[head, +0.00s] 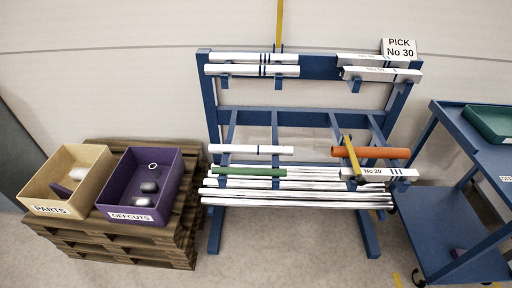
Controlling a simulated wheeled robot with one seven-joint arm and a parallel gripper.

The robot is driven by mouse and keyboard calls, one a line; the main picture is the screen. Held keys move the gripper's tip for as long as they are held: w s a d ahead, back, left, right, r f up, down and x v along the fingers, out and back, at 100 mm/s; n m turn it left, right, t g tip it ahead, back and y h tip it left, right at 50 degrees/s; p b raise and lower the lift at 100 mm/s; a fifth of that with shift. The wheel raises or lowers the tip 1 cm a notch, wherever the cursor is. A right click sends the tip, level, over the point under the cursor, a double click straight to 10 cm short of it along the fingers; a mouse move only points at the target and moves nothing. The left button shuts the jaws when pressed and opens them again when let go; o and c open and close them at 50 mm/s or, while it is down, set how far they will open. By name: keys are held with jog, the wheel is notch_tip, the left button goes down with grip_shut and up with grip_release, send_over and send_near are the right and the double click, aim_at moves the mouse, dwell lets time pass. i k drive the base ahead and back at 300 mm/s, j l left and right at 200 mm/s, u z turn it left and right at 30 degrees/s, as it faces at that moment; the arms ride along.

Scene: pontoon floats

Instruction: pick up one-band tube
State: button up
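A blue rack (300,118) stands in the middle of the head view. On its middle left arms lies a white tube (240,149) with dark banding near its right end; it looks like a single band, but it is small. Two white tubes with several dark bands lie on the upper left arms, one higher (235,58) and one lower (230,70). My gripper is not in view.
A green tube (250,172), an orange tube (385,153), several long white tubes (290,198) and square pieces marked with numbers (385,174) are on the rack. A yellow bar (353,160) crosses its right side. Bins (125,190) sit on a pallet left; a blue cart (440,190) stands right.

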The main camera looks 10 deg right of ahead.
aim_at(224, 149)
jog(key=i+u, duration=0.25)
jog(key=u, duration=0.2)
jog(key=i+u, duration=0.25)
jog(key=u, duration=0.2)
jog(key=i+l+u, duration=0.15)
jog(key=i+l, duration=0.4)
jog(key=i, duration=0.25)
jog(key=i+l+u, duration=0.15)
jog(key=i+l, duration=0.5)
jog(key=i, duration=0.15)
